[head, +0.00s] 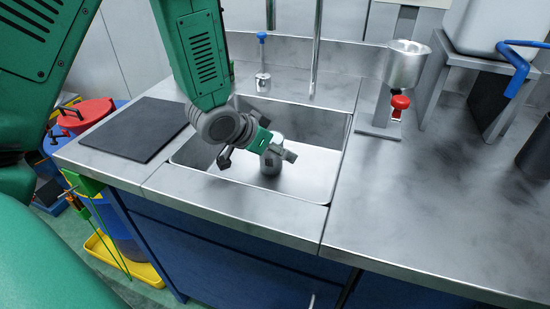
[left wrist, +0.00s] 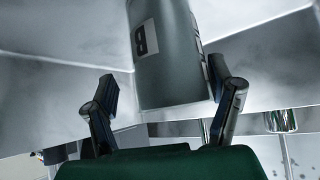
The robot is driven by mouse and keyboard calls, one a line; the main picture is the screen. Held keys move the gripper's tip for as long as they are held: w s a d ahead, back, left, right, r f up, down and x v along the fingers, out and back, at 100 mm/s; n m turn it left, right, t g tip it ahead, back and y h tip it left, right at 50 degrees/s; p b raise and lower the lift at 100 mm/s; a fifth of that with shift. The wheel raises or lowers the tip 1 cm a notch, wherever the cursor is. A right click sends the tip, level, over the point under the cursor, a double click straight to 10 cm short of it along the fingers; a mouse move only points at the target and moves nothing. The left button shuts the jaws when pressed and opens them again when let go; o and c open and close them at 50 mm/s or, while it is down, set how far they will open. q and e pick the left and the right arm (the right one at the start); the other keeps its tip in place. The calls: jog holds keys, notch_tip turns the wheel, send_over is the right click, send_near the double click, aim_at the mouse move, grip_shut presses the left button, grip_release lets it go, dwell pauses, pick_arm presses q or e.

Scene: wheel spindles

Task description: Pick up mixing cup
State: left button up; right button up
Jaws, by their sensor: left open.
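A grey metal cup (head: 272,160), which I take to be the mixing cup, stands in the sink, partly hidden behind my left gripper. In the left wrist view the cup (left wrist: 168,55) fills the upper middle, with a letter B on a light label and another marking at its right edge. My left gripper (head: 257,157) reaches down into the sink area at the cup. Its two fingers are spread apart, one on each side of the cup in the left wrist view (left wrist: 166,84). I cannot tell whether either finger touches it. My right gripper is not in view.
A black mat (head: 135,128) lies on the left counter. A metal vessel with a red valve (head: 400,103) is on a stand at the right. The front right counter (head: 410,220) is clear.

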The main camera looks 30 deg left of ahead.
pick_arm(q)
jog(key=shift+a, duration=0.25)
jog(key=shift+c, duration=0.8)
jog(key=shift+s+a+f, duration=0.1)
jog(key=shift+a+f, duration=0.05)
jog(key=shift+a, duration=0.5)
jog(key=c, duration=1.5)
jog(key=shift+d, duration=0.2)
jog(key=shift+d+r, duration=0.2)
jog(key=shift+r, duration=0.1)
notch_tip(320, 180, up, 10)
jog(key=p, duration=0.3)
jog(key=shift+a+f, duration=0.15)
jog(key=shift+f, duration=0.05)
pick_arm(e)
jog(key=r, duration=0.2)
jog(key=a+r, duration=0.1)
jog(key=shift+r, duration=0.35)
